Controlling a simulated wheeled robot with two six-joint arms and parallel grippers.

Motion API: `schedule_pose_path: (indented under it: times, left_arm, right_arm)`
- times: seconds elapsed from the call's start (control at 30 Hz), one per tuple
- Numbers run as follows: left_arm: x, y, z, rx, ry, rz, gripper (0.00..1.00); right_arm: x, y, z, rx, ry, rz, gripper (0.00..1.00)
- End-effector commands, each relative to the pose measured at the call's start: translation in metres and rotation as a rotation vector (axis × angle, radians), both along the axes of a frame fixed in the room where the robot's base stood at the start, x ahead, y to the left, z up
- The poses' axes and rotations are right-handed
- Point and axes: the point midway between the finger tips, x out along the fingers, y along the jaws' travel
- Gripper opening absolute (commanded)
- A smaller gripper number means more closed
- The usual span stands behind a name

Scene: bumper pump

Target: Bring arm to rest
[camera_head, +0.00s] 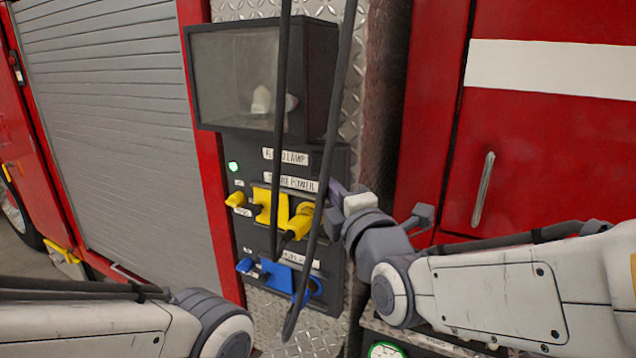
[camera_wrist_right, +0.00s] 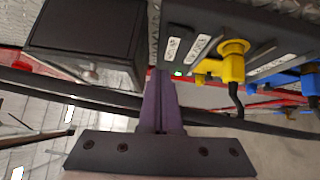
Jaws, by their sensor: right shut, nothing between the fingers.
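My right gripper (camera_head: 338,190) is beside the right edge of the dark control panel (camera_head: 334,165), at the height of the yellow plugs. In the right wrist view its purple fingers (camera_wrist_right: 160,100) are together with nothing between them. My right arm reaches in from the right. My left arm shows only as a forearm and joint at the lower left, and its gripper is out of the picture.
The panel has a yellow connector (camera_head: 268,205) and a blue connector (camera_head: 278,277) with a cable. A dark flood lamp box (camera_head: 250,75) sits above. Black cables (camera_head: 282,120) hang in front. A red door with a handle (camera_head: 483,190) stands at the right.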

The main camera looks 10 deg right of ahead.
Motion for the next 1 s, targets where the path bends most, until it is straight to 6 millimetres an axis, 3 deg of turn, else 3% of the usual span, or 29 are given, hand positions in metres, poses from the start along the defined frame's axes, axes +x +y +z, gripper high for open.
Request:
schedule_pose_path:
  times: [0.13, 0.27, 0.43, 0.6, 0.7, 0.8, 1.0]
  left_arm:
    - [0.000, 0.000, 0.000, 0.000, 0.000, 0.000, 0.50]
    - [0.000, 0.000, 0.000, 0.000, 0.000, 0.000, 0.50]
    - [0.000, 0.000, 0.000, 0.000, 0.000, 0.000, 0.50]
    - [0.000, 0.000, 0.000, 0.000, 0.000, 0.000, 0.50]
    - [0.000, 0.000, 0.000, 0.000, 0.000, 0.000, 0.50]
    - [0.000, 0.000, 0.000, 0.000, 0.000, 0.000, 0.50]
    - [0.000, 0.000, 0.000, 0.000, 0.000, 0.000, 0.50]
  right_arm:
    - [-0.004, 0.013, -0.021, 0.073, 0.117, 0.041, 0.00]
    - [-0.023, 0.040, -0.075, 0.250, 0.426, 0.090, 0.00]
    - [-0.086, 0.064, -0.159, 0.500, 0.965, -0.010, 0.00]
    - [-0.168, 0.058, -0.215, 0.647, 1.398, -0.334, 0.00]
    - [-0.208, 0.045, -0.230, 0.680, 1.540, -0.552, 0.00]
    - [-0.235, 0.033, -0.236, 0.691, 1.609, -0.726, 0.00]
    - [-0.254, 0.023, -0.238, 0.696, 1.640, -0.863, 0.00]
